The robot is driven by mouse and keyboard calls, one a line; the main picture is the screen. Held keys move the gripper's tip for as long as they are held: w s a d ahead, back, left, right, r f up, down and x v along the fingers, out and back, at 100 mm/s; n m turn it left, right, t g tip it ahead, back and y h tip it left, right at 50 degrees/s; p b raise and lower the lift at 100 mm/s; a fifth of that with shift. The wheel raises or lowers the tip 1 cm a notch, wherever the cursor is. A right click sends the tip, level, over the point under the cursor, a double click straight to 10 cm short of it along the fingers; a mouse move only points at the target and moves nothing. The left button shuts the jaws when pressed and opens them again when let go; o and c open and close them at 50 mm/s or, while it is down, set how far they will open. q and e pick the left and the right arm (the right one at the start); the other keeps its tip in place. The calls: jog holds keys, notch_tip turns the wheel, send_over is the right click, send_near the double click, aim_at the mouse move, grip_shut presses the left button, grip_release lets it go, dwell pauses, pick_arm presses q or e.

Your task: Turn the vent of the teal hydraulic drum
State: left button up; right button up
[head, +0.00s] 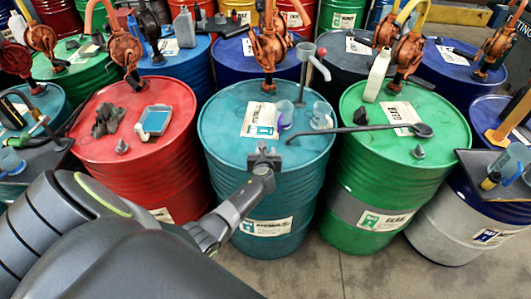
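The teal hydraulic drum (222,135) stands upright in the middle of the head view, with a label on its side and a paper sheet on its lid. My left gripper (264,153) is at the near edge of its lid, the arm coming in from the lower left. No vent shows clearly on the teal lid; the spot at the jaws is hidden by the gripper. I cannot tell whether the jaws are open or shut, or whether they touch anything. My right gripper is not in view.
An orange pump (270,50) rises from the back of the teal lid, with clear cups (322,115) nearby. A long dark tool (350,130) reaches from the green drum (440,150) over the teal lid. A red drum (90,150) stands left; more drums crowd behind.

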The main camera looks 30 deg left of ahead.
pick_arm(q)
grip_shut()
dwell(0.3)
